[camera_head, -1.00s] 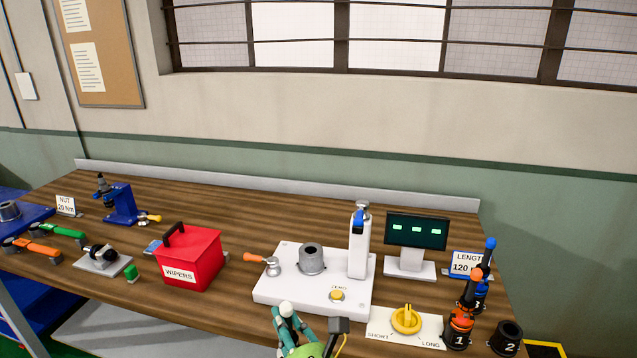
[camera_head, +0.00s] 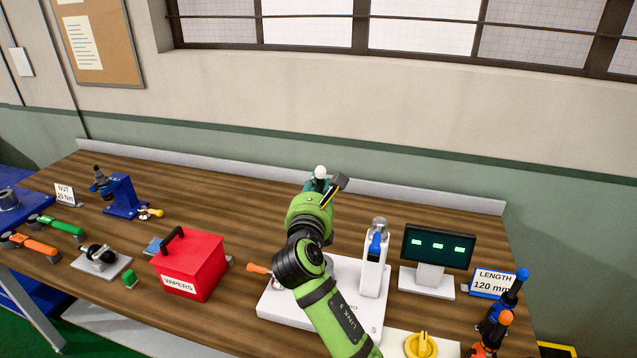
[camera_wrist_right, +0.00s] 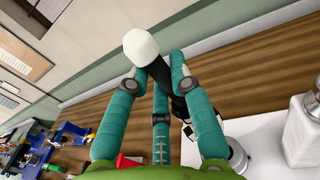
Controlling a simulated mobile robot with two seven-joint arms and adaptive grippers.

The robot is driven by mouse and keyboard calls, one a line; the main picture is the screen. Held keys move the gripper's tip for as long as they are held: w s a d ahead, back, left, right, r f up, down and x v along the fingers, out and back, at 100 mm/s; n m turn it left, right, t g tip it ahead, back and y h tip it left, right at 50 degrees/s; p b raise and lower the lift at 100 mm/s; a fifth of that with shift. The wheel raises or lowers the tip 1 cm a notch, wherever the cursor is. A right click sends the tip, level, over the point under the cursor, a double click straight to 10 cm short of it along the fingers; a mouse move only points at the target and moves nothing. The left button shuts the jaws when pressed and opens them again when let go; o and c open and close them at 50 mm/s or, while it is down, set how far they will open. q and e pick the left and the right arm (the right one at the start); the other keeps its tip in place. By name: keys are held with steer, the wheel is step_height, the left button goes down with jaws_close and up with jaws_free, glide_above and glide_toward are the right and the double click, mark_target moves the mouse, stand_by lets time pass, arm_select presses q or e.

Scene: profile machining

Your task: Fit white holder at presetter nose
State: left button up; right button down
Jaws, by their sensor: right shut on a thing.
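The white-tipped holder (camera_head: 320,172) has a dark body and is held in my right gripper (camera_head: 319,184), above the back of the bench. In the right wrist view the white end (camera_wrist_right: 140,47) and black shaft (camera_wrist_right: 160,76) stick out tilted between the closed fingers (camera_wrist_right: 158,92). The presetter's white base (camera_head: 283,301) and column (camera_head: 373,262) stand below and to the right of the gripper. My right arm hides the presetter nose in the head view. A grey round part, probably the nose, shows in the wrist view (camera_wrist_right: 238,155), apart from the holder. My left gripper is not in view.
A red wipers box (camera_head: 188,266) stands left of the presetter, with an orange-handled lever (camera_head: 258,269) between. The display (camera_head: 437,246), length sign (camera_head: 493,283), yellow knob (camera_head: 420,345) and several holders (camera_head: 496,325) are at right. The bench's back strip is clear.

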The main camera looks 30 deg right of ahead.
steer(key=shift+s+r, duration=0.15)
steer(key=shift+r, duration=0.05)
steer(key=shift+p, duration=0.55)
steer(key=shift+f, duration=0.75)
step_height(320, 180, down, 2)
steer(key=shift+f+b, duration=0.1)
steer(key=shift+b, duration=0.3)
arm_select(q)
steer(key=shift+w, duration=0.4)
arm_select(e)
steer(key=shift+f, duration=0.7)
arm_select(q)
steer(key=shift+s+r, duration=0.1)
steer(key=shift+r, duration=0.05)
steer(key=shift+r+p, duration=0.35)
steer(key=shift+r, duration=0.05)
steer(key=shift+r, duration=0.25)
